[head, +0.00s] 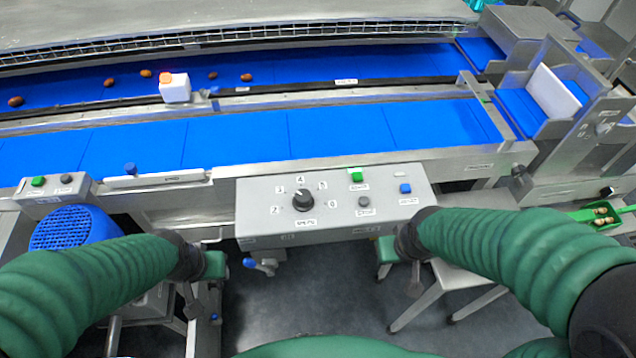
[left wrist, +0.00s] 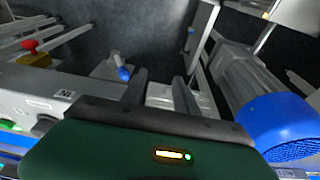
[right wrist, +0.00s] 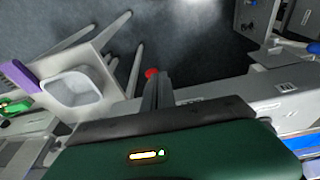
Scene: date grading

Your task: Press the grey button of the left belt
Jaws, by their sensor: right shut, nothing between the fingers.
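The grey button (head: 66,178) sits on a small metal button box (head: 50,192) at the left end of the belt frame in the head view. A green button (head: 38,181) is just left of it. My left gripper (left wrist: 160,88) has its two fingers apart with nothing between them. In the head view it hangs low, right of and below the button box, clear of it. My right gripper (right wrist: 157,90) has its fingers together and empty. It hangs low in front of the right part of the central panel. The button box is not clearly seen in the wrist views.
The central panel (head: 255,210) has a dial (head: 303,199), a green button (head: 356,176), another grey button (head: 363,202) and a blue button (head: 405,188). A blue motor (head: 75,229) stands below the button box. Several dates lie on the rear blue belt (head: 300,69); the front belt (head: 240,140) is empty.

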